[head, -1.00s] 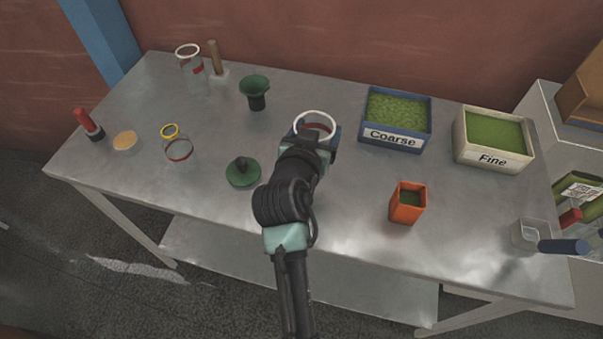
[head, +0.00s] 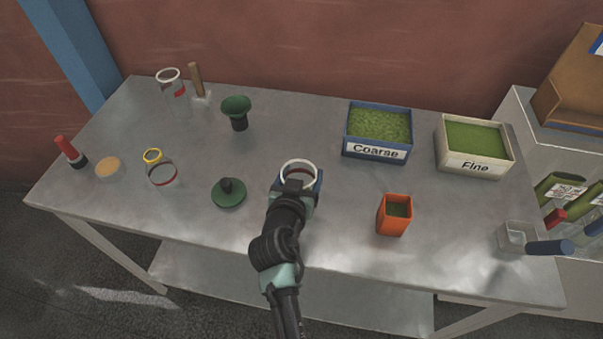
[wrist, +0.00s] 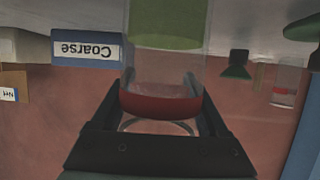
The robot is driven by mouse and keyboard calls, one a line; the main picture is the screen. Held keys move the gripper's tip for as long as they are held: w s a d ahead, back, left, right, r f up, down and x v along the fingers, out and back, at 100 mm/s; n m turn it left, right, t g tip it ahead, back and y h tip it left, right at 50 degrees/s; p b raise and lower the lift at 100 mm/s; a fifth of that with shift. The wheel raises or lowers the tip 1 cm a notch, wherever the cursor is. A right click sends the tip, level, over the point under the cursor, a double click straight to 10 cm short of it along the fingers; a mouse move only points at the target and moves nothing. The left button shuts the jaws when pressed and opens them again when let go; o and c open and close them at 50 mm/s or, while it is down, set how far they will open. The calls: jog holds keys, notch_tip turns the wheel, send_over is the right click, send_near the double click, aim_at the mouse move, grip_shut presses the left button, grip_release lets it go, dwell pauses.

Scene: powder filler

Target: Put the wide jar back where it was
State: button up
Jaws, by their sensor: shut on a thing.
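The wide jar is clear, with a white rim (head: 298,170), a red band and green powder in its bottom part. My gripper (head: 298,186) is shut around it, over the front-middle of the table, between the green knobbed lid (head: 228,193) and the orange container (head: 394,215). In the upside-down wrist view, the jar (wrist: 163,72) stands upright between the fingers of my gripper (wrist: 159,95). Its base is cut off there, so I cannot tell whether it touches the table.
Coarse bin (head: 376,152) and Fine bin (head: 474,165) stand at the back right. A green funnel (head: 237,112), a tall white-rimmed jar (head: 172,92) and a yellow-rimmed jar (head: 160,170) stand to the left. A clear scoop (head: 516,237) lies at the right front.

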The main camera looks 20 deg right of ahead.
jog(key=o, duration=1.5)
jog(key=shift+c, duration=0.2)
